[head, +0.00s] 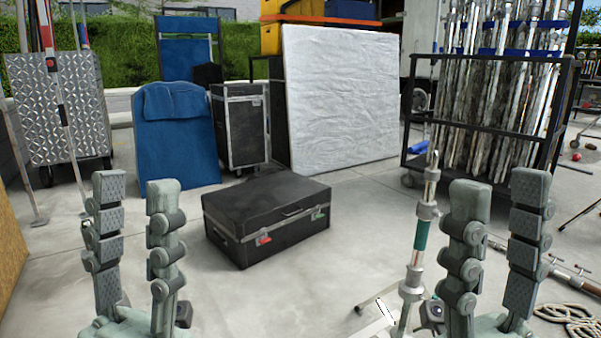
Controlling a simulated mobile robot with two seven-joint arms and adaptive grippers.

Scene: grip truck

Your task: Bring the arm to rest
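My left gripper (136,240) is at the lower left of the head view, fingers pointing up. Its two fingers stand apart with bare floor showing between them. My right gripper (497,240) is at the lower right, also with its fingers up and apart. Nothing is held between either pair of fingers. Both grippers are in front of a black equipment case (268,222) that lies on the floor between them, further off. The case has red and green latches. The arms behind the grippers are mostly out of the picture.
A metal stand (417,255) with a green section rises just left of my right gripper. A rope coil (570,318) lies at the lower right. A pole rack (490,110), a white panel (335,95) and a blue padded cart (177,135) stand behind.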

